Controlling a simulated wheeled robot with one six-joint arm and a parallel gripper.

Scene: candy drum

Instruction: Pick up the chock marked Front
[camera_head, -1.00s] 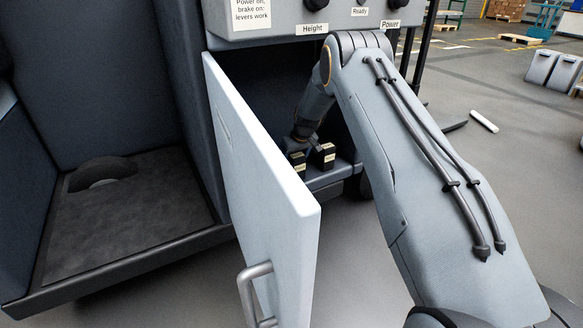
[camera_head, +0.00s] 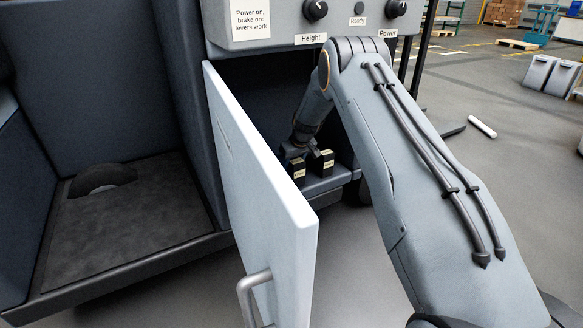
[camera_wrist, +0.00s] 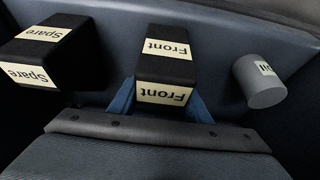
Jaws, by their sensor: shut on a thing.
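The chock marked Front (camera_wrist: 166,52) is a black block with cream labels, in the middle of the wrist view. My gripper (camera_wrist: 162,100) has its blue fingers on both sides of it, shut on it; the chock partly hides them. In the head view my gripper (camera_head: 299,149) is low inside the open compartment, at two black chocks. The left one (camera_head: 299,169) appears to be Front, but its label is too small to read surely. I cannot tell whether it touches the compartment floor.
The chock marked Spare (camera_wrist: 48,50) stands to the left of Front in the wrist view. A grey cylinder (camera_wrist: 261,82) with a partly readable label is to the right. The open door (camera_head: 262,185) stands left of my arm. A control panel (camera_head: 300,22) overhangs the compartment.

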